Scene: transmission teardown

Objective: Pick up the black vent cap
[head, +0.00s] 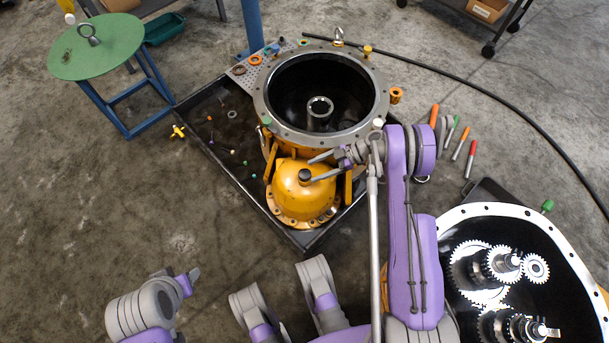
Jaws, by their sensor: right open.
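The black vent cap (305,175) is a small dark round piece on top of the yellow domed housing (295,198). My right gripper (311,171) comes in from the right over the dome. Its two thin grey fingers are apart, with the tips close beside the cap, one on its far side and one at its near right. I cannot tell whether a finger touches the cap. Purple and grey links of my arms fill the lower part of the view, but I make out no left gripper jaws.
The dome joins a large open yellow case with a grey flanged ring (268,112), in a black tray (228,177) with small scattered parts. A green round stool (97,58) stands at the left. A gear housing (450,222) is at the lower right.

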